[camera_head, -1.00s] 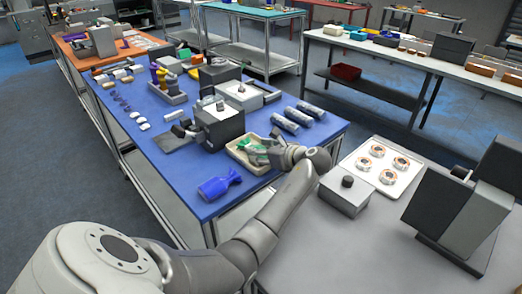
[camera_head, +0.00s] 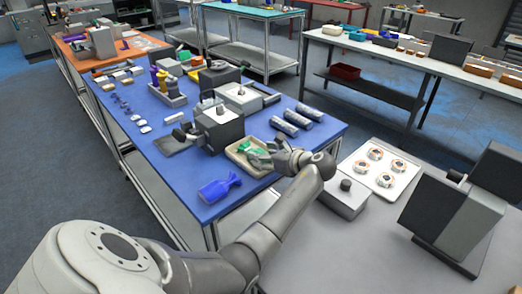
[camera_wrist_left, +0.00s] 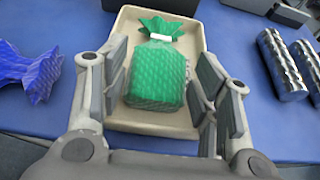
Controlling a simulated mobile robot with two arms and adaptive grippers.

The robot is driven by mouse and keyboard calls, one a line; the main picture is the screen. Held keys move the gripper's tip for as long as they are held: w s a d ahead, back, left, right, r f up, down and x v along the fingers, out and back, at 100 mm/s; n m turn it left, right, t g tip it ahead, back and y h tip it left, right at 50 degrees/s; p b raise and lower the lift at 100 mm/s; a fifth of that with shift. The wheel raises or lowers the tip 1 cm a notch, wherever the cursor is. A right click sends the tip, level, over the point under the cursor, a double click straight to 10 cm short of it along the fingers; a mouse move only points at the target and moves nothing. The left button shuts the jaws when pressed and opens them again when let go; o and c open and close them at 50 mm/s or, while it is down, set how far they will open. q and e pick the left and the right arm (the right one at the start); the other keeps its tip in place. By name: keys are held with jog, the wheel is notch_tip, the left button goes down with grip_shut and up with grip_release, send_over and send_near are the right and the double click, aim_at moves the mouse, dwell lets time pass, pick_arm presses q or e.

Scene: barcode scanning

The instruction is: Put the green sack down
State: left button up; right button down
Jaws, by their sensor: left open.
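The green sack (camera_wrist_left: 156,75) lies in a shallow beige tray (camera_wrist_left: 150,122) on the blue table, its tied neck toward the tray's far end in the left wrist view. In the head view the sack (camera_head: 254,153) is partly hidden by my left gripper (camera_head: 270,157). My left gripper (camera_wrist_left: 160,90) is open, with one finger on each side of the sack. Small gaps show between the fingers and the sack. My right gripper is not in view.
A blue sack (camera_head: 219,187) lies left of the tray. Several silvery cylinders (camera_head: 297,119) lie beyond it. A grey and black box device (camera_head: 218,127) stands behind the tray. A white plate with round parts (camera_head: 376,166) is on the right-hand table.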

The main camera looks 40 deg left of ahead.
pick_arm(q)
jog(key=p+v, duration=0.7)
jog(key=v, duration=0.2)
jog(key=shift+d+r, duration=0.2)
jog(key=shift+d, duration=0.15)
jog(key=shift+s, duration=0.1)
